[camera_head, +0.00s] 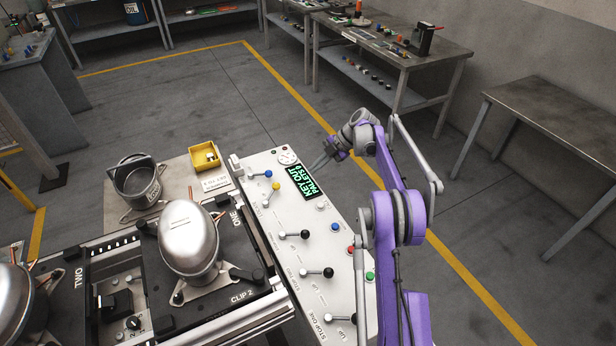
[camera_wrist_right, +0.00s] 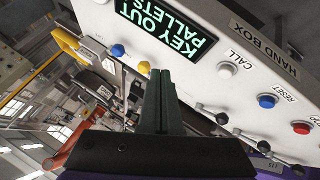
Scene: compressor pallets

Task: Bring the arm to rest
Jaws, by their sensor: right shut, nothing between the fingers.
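My right arm (camera_head: 400,220), purple and grey, reaches in from the lower right of the head view. Its gripper (camera_head: 319,164) is shut and empty, above the far part of the white control panel (camera_head: 255,180), near the green-lit display (camera_head: 302,182). In the right wrist view the shut fingers (camera_wrist_right: 160,95) point toward the panel, with the display reading "KEY OUT PALLETS" (camera_wrist_right: 170,35) just beyond them. I cannot tell whether the fingertips touch the panel. My left gripper is not in view.
The panel carries levers (camera_head: 305,234) and coloured buttons (camera_head: 335,227). Left of it are a silver compressor (camera_head: 190,240) on a pallet, a grey pot (camera_head: 138,182) and a yellow bin (camera_head: 204,156). Workbenches (camera_head: 440,60) stand behind. Open floor (camera_head: 210,100) lies between.

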